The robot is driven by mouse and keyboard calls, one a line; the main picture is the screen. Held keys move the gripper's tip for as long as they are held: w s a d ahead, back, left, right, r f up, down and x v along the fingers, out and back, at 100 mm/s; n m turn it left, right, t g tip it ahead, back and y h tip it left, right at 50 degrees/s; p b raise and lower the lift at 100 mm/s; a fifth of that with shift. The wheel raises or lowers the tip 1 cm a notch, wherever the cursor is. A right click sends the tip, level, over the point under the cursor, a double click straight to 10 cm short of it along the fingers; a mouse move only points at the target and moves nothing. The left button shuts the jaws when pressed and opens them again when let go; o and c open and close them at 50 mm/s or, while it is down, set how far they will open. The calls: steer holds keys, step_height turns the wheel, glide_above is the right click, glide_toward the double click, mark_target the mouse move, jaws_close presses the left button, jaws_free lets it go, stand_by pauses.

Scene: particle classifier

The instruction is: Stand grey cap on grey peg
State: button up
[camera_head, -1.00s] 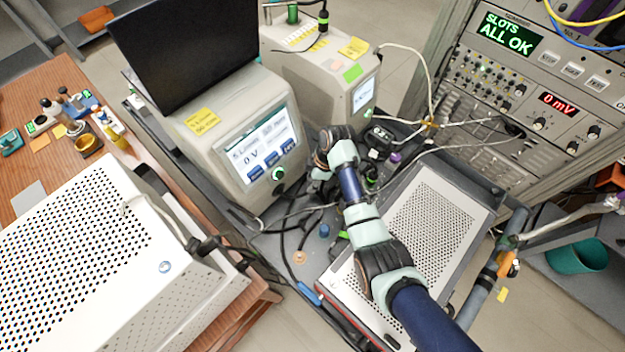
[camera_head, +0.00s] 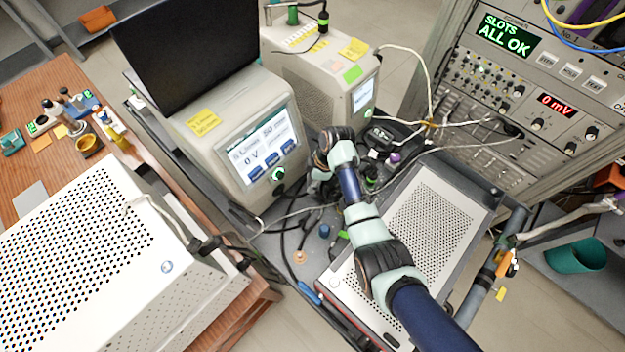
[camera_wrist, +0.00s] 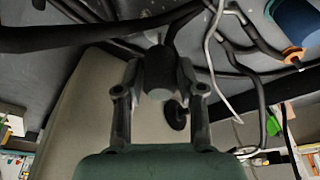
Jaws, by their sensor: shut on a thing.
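In the wrist view my gripper (camera_wrist: 160,88) is shut on a dark grey cylinder, which looks like the grey cap (camera_wrist: 160,70). The cap sits between the two fingertips, with dark cables behind it. In the head view my arm reaches over the perforated box to the gap beside the screened instrument. My fingertips and the cap are hidden there by my own wrist. I cannot make out the grey peg for certain in either view. A small dark round thing (camera_wrist: 176,113) shows just below the cap in the wrist view; I cannot tell what it is.
The screened instrument (camera_head: 232,130) stands close left of my wrist. A perforated box (camera_head: 435,215) lies under my arm. A blue cap (camera_head: 325,230) and an orange ring (camera_head: 300,257) stand on the grey surface among loose cables. A purple cap (camera_head: 395,158) is to the right.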

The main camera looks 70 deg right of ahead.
steer(key=shift+f+b, duration=1.25)
steer(key=shift+f, duration=0.55)
steer(key=o, duration=1.1)
steer(key=shift+r, duration=0.15)
steer(key=v, duration=1.2)
